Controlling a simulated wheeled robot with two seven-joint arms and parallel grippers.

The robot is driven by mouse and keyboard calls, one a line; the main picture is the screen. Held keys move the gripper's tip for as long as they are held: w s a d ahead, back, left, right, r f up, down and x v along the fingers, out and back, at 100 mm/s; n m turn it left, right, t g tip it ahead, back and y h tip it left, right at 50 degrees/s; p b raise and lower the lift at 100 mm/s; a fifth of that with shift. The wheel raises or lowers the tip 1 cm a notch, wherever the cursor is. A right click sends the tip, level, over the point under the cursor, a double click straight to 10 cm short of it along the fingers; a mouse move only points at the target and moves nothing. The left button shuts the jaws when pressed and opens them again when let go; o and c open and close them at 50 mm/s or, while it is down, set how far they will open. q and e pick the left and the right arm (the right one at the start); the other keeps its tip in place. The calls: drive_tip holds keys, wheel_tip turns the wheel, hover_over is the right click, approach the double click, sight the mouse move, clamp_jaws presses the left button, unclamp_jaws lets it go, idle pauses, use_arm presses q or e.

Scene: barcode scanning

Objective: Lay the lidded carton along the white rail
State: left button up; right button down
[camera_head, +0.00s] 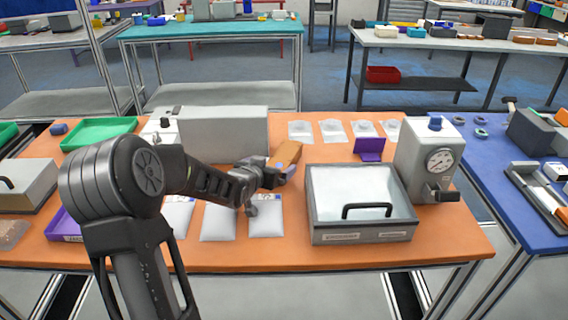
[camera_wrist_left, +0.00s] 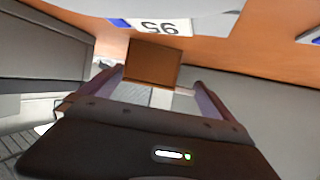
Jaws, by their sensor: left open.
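The carton (camera_head: 288,154) is a small brown box near the middle of the orange table, right of the large grey-white box. It also shows in the left wrist view (camera_wrist_left: 152,62), just beyond and between the finger ends. My left gripper (camera_head: 279,173) is open at the near end of the carton; in its wrist view the two fingers (camera_wrist_left: 155,84) stand apart. I cannot tell whether they touch the carton. Its lid cannot be made out. I cannot clearly pick out the white rail. My right gripper is out of view.
A grey case with a glass lid (camera_head: 360,205) stands right of the gripper. A gauge machine (camera_head: 429,160) and a purple holder (camera_head: 370,149) are beyond it. The large grey-white box (camera_head: 225,133) stands left. White packets (camera_head: 267,222) lie in front, and clear packets (camera_head: 332,130) behind.

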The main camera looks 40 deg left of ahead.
use_arm(q)
drive_tip(key=shift+c, duration=0.6)
drive_tip(key=c, duration=1.2)
drive_tip(key=shift+c, duration=0.2)
drive_tip(key=shift+r, duration=0.1)
drive_tip(key=shift+r, duration=0.8)
wheel_tip(320, 180, up, 7)
drive_tip(key=shift+r+p, duration=0.15)
drive_tip(key=shift+p, duration=0.35)
wheel_tip(320, 180, up, 9)
drive_tip(key=p, duration=0.5)
